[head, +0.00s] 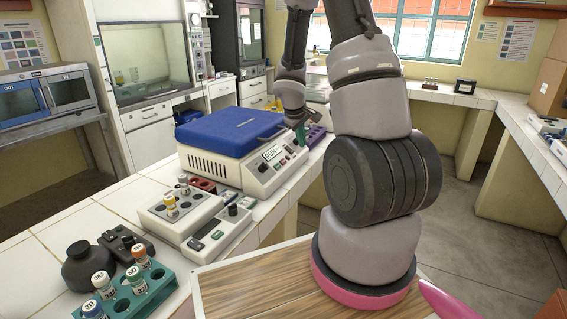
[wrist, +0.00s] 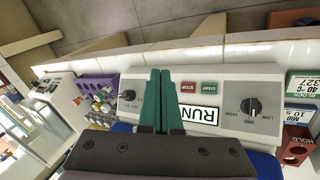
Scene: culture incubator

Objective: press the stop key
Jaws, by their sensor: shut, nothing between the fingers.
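The stop key (wrist: 188,87) is a small red key on the pale control panel (wrist: 235,90) in the wrist view, which shows the panel upside down. A green start key (wrist: 209,87) is beside it. A RUN sign (wrist: 200,116) is on the same panel. The panel belongs to the blue-lidded machine (head: 230,132) in the head view. My gripper (wrist: 159,72) has green fingers, shut together and empty. In the wrist view its tips lie just left of the red key; I cannot tell their height above the panel. In the head view my gripper (head: 301,134) is over the panel's right end.
Dark knobs (wrist: 251,106) flank the keys on the panel. A purple rack (wrist: 97,90) stands beside the machine. In the head view, a block with vials (head: 160,215), a teal vial rack (head: 150,290) and a dark flask (head: 84,268) stand nearer on the white tiled bench.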

